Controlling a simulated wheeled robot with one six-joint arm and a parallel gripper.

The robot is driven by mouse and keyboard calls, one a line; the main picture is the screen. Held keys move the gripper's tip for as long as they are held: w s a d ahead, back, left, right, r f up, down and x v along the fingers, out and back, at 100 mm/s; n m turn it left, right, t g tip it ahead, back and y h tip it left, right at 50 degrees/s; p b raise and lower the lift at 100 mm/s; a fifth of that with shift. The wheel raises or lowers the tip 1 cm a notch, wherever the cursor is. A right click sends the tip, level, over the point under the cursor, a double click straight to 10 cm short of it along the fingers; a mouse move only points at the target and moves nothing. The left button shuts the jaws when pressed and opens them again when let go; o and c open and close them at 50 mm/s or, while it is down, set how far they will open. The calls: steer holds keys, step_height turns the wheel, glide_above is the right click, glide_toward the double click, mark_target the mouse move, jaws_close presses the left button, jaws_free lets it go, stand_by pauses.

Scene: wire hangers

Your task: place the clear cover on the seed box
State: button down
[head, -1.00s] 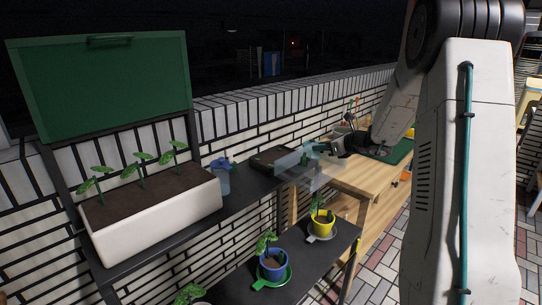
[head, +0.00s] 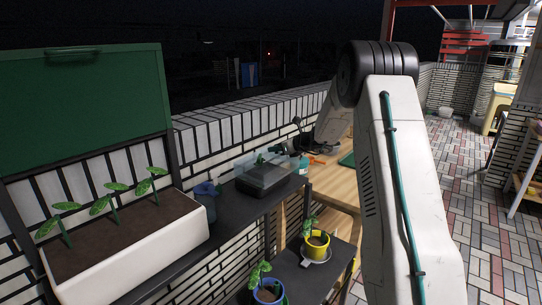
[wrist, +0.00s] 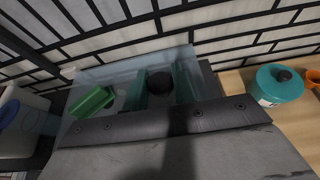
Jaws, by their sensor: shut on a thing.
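The clear cover (head: 250,160) is a see-through box shape above the dark seed box (head: 266,180) on the black shelf. In the wrist view the cover (wrist: 122,75) spreads beneath my gripper (wrist: 161,84), whose two green fingers are shut on its dark round knob (wrist: 160,80). In the head view my gripper is small and partly hidden behind my own arm. The cover's lower edge looks very close to the box; I cannot tell whether it touches. A green piece (wrist: 92,102) shows through or beside the cover; its exact place is unclear.
A blue-grey watering can (head: 206,200) and a white planter (head: 130,255) with seedlings stand left on the shelf. A teal jar (wrist: 279,84) sits right on the wooden table. A yellow pot (head: 316,244) and a blue pot (head: 267,291) stand on the lower shelf. A brick wall runs behind.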

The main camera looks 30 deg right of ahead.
mark_target(272, 153)
steer(key=w, duration=0.3)
steer(key=shift+w+a+f, duration=0.1)
steer(key=shift+w+f, duration=0.05)
steer(key=shift+w, duration=0.15)
steer(key=shift+f, duration=1.7)
steer(key=shift+f, duration=0.15)
steer(key=c, duration=1.1)
jaws_free()
steer(key=shift+c, duration=0.2)
